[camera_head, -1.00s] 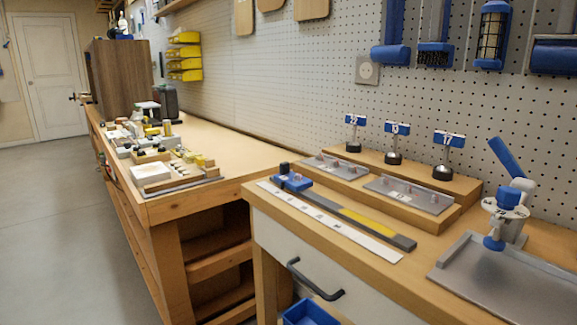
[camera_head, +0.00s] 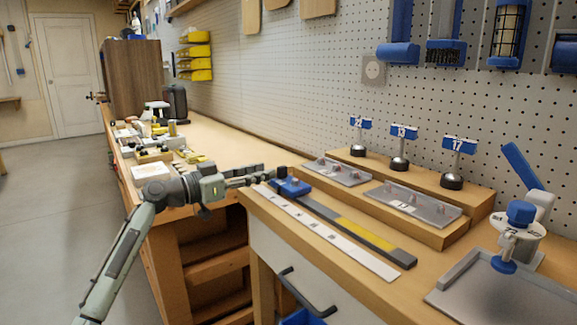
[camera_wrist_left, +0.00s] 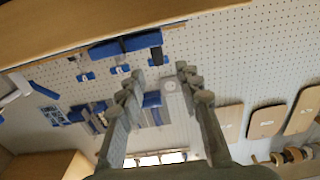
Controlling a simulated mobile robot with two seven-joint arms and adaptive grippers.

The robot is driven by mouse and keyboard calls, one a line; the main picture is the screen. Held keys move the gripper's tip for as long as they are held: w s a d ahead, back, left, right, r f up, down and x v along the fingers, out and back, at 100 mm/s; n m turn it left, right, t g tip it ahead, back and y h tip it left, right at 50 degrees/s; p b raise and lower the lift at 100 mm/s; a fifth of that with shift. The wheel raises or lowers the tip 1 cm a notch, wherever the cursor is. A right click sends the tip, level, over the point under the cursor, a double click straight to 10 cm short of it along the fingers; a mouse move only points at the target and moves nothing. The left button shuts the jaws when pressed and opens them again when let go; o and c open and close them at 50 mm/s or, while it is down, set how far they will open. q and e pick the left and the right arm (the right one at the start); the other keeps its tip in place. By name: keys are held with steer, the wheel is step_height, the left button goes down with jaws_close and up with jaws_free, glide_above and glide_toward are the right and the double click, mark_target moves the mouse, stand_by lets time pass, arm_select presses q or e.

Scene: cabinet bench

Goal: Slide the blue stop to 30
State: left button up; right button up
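The blue stop (camera_head: 292,187) with a dark knob sits near the far left end of a dark grey rail (camera_head: 322,210) on the right bench. A white scale strip (camera_head: 335,245) runs along the rail's front; its numbers are too small to read. My left gripper (camera_head: 268,176) reaches in from the left, its fingertips close to the stop's knob; I cannot tell if they touch. In the left wrist view the fingers of my left gripper (camera_wrist_left: 158,78) are spread, with nothing clearly held between them. My right gripper is not in view.
The rail has a yellow section (camera_head: 363,231) towards its near end. A grey tray (camera_head: 500,295) with a blue-knobbed device lies at right. Cluttered blocks (camera_head: 155,155) lie on the left bench.

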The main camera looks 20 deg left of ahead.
mark_target(278, 168)
arm_select(q)
steer(key=shift+w+d+r, duration=0.2)
steer(key=shift+w+d, duration=0.3)
steer(key=shift+w, duration=0.05)
steer(key=p+x, duration=0.1)
steer(key=x, duration=0.2)
steer(key=shift+w+d+f, duration=0.1)
steer(key=shift+w+d, duration=0.2)
steer(key=shift+w+d+f, duration=0.1)
steer(key=shift+w+d, duration=0.35)
steer(key=shift+w, duration=0.1)
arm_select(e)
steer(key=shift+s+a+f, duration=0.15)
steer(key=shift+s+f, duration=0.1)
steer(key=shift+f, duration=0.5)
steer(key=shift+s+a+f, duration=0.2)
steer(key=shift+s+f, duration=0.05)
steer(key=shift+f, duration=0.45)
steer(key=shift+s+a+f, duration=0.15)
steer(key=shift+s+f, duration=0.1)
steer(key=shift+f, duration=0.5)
arm_select(q)
jaws_close()
